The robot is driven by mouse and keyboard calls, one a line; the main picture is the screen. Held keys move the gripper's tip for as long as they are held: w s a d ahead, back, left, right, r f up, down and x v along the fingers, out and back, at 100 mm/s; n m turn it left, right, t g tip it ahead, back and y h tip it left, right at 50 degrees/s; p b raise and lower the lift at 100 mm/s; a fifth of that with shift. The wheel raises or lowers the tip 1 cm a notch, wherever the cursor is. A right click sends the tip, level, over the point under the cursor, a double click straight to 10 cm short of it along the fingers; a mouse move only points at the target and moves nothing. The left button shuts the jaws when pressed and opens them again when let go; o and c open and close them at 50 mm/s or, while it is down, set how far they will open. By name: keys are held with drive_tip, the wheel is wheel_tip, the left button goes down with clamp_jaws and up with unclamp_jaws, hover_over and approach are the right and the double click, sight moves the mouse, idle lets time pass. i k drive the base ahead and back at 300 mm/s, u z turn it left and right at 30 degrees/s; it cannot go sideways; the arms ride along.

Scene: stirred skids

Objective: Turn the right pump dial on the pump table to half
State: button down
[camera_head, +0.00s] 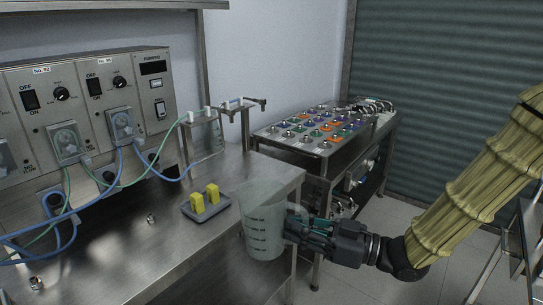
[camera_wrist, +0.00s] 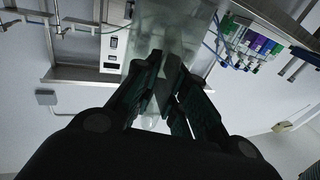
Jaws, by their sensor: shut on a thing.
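The pump panel stands at the left in the head view, with a right pump dial (camera_head: 119,82), small, black and round, above the right pump head (camera_head: 122,122). A similar left dial (camera_head: 61,94) sits on the unit beside it. My gripper (camera_head: 292,228) is at the table's right end, well away from the dials. It is shut on the handle of a clear graduated jug (camera_head: 262,232). The jug is upright at the table's edge; I cannot tell whether it touches the table. In the wrist view the fingers (camera_wrist: 168,88) close around the handle below the jug body (camera_wrist: 172,28).
The steel pump table (camera_head: 165,262) carries a grey tray with yellow blocks (camera_head: 207,205) and small metal fittings. Blue and green tubes run from the pumps to a tube stand (camera_head: 200,130). A second bench with coloured connectors (camera_head: 318,130) stands behind.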

sight(269, 161)
drive_tip(key=u, duration=0.05)
drive_tip(key=i, duration=1.25)
